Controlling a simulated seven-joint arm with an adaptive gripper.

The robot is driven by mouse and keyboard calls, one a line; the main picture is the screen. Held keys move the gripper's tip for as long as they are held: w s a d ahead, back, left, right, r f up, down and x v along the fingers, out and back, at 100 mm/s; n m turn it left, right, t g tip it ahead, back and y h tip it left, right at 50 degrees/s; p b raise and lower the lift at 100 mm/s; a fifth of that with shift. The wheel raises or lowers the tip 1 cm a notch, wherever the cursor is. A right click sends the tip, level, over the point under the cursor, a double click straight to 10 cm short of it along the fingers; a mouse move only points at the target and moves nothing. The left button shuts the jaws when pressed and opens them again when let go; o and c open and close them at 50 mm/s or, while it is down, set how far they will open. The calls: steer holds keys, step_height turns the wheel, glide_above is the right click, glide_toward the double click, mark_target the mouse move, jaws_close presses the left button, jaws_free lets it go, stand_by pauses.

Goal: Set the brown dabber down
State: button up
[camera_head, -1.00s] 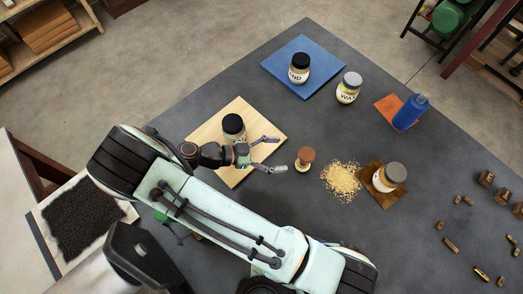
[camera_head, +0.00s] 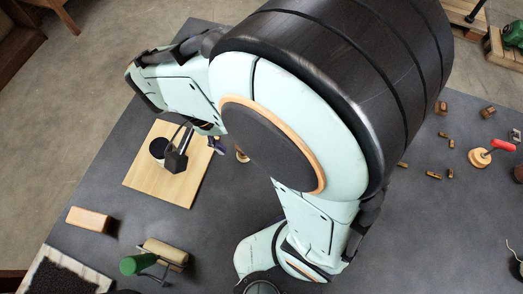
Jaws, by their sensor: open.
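The brown dabber (camera_head: 242,155) stands on the dark table just right of the wooden board (camera_head: 145,185). Only a small part of it shows beside my arm, which hides the rest. My gripper (camera_head: 197,152) is over the right part of the board, left of the dabber and apart from it. Its dark fingers are spread and seem to hold nothing. A black-lidded jar (camera_head: 158,148) stands on the board beside the gripper.
An orange-brown block (camera_head: 90,219) and a roller with a green handle (camera_head: 160,256) lie at the lower left. A black pad (camera_head: 62,278) is at the corner. Small brass pieces (camera_head: 433,175) and a red-handled tool (camera_head: 492,152) lie right. My arm hides the table's middle.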

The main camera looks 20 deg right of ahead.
steer(key=s+d+r+n+t+y, duration=0.1)
steer(key=s+r+n+y, duration=0.3)
steer(key=s+n, duration=0.4)
steer(key=shift+d+r+t, duration=0.3)
steer(key=shift+r+t, duration=0.15)
steer(key=shift+t, duration=0.35)
stand_by(1.0)
